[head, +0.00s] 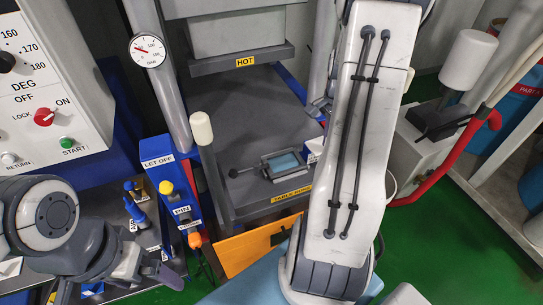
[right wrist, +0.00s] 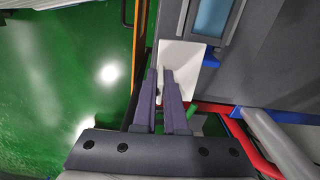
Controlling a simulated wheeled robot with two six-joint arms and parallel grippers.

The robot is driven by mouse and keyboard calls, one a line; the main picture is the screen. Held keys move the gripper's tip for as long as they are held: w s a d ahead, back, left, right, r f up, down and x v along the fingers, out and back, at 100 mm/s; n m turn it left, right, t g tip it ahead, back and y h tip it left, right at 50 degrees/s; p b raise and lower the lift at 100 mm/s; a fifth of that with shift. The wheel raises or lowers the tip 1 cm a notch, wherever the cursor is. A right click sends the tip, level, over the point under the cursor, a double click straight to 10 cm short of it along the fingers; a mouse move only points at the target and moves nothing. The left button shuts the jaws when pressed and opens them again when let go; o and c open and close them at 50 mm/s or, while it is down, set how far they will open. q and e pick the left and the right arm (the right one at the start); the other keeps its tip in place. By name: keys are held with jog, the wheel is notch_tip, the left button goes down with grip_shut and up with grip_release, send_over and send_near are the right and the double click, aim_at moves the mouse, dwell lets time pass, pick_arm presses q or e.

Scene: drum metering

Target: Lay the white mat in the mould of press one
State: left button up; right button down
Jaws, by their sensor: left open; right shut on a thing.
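The mould (head: 285,166) sits on the dark table of the press in the head view, a small grey frame with a pale blue inside and a black-knobbed handle at its left. In the right wrist view the mould (right wrist: 212,18) is at the top, just beyond my fingers. My right gripper (right wrist: 168,72) is shut on the white mat (right wrist: 182,54), which reaches out past the fingertips, beside the mould. My forearm hides this gripper in the head view. My left gripper (head: 150,270) is open and empty at the lower left, away from the press.
The hot upper plate (head: 240,62) hangs above the press table. A control panel (head: 50,85) stands at the left. Blue holders with coloured-handled tools (head: 172,190) stand left of the table. A red tube (head: 445,165) curves at the right. Green floor lies below.

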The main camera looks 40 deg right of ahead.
jog(key=shift+d+r+m, duration=0.15)
jog(key=shift+d+m, duration=0.15)
jog(key=w+a+f+p, duration=0.1)
jog(key=w+a+f, duration=0.1)
jog(key=w+a+f+p, duration=0.1)
jog(key=w+a+f, duration=0.1)
jog(key=w+a, duration=0.1)
jog(key=w+a+f+p, duration=0.1)
jog(key=w+a+f, duration=0.1)
jog(key=w+a, duration=0.1)
jog(key=shift+w+f, duration=0.25)
jog(key=shift+f, duration=0.15)
notch_tip(320, 180, down, 4)
jog(key=shift+r+p, duration=0.15)
jog(key=shift+p, duration=0.65)
jog(key=shift+f, duration=0.25)
jog(key=shift+f, duration=0.15)
jog(key=c, duration=1)
grip_release()
